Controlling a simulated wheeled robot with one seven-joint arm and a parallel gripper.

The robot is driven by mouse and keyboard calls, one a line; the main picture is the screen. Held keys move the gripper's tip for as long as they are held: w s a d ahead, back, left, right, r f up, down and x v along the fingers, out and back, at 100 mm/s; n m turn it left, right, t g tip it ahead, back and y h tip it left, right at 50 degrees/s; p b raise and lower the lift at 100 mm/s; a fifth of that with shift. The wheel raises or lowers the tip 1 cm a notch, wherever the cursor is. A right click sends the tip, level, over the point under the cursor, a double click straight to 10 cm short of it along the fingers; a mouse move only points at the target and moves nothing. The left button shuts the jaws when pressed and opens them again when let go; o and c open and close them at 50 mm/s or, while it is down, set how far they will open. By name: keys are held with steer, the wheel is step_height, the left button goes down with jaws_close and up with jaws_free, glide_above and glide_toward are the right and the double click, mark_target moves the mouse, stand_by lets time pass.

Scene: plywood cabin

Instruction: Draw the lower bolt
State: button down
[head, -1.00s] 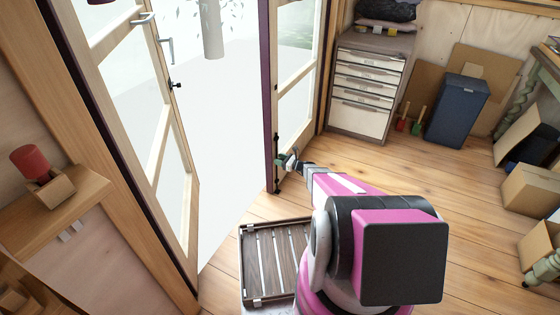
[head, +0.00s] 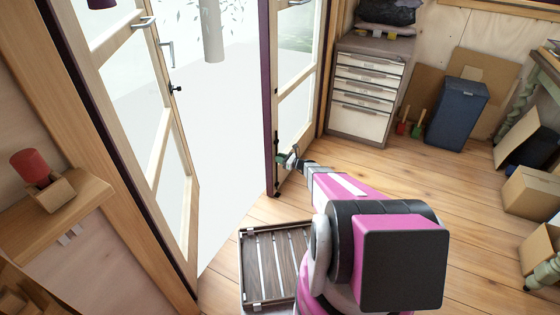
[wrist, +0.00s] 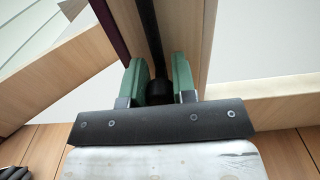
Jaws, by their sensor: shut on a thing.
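The lower bolt (wrist: 149,38) is a black rod running along the edge of the right-hand door leaf (wrist: 180,30), with a dark round knob at its near end. In the wrist view, the green fingers of my gripper (wrist: 158,88) are closed on that knob, one on each side. In the head view, my gripper (head: 288,158) is at the low part of the right door leaf (head: 296,110). The knob is too small to make out there, and the fingers partly cover it.
The left door leaf (head: 150,120) stands open, with bright open space between the leaves. A slatted tray (head: 245,275) is in front of the doorway. A drawer cabinet (head: 362,85) and a blue bin (head: 456,112) stand to the right. The wooden floor between is clear.

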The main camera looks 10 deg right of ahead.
steer(key=c, duration=1)
jaws_free()
steer(key=shift+r, duration=0.25)
steer(key=shift+o, duration=0.2)
steer(key=shift+d, duration=0.1)
steer(key=v, duration=1)
steer(key=shift+s+d, duration=0.25)
steer(key=s+a+r+n+g+h, duration=0.2)
steer(key=s+a+r+n+g, duration=0.35)
steer(key=s+n, duration=0.2)
steer(key=s+a+r+n+g+h, duration=0.2)
steer(key=s+a+r+n+g, duration=0.2)
steer(key=s+a+r+n, duration=0.3)
steer(key=s+d+r+n+h, duration=0.2)
steer(key=s+r+n+h, duration=0.3)
steer(key=s, duration=0.3)
steer(key=s+d+r+n+g+h, duration=0.1)
steer(key=s+d+r+n+h, duration=0.1)
steer(key=s+r+n+h, duration=0.3)
steer(key=s+r, duration=0.2)
steer(key=s, duration=0.1)
steer(key=shift+s+n+h, duration=0.3)
steer(key=shift+s+n, duration=0.05)
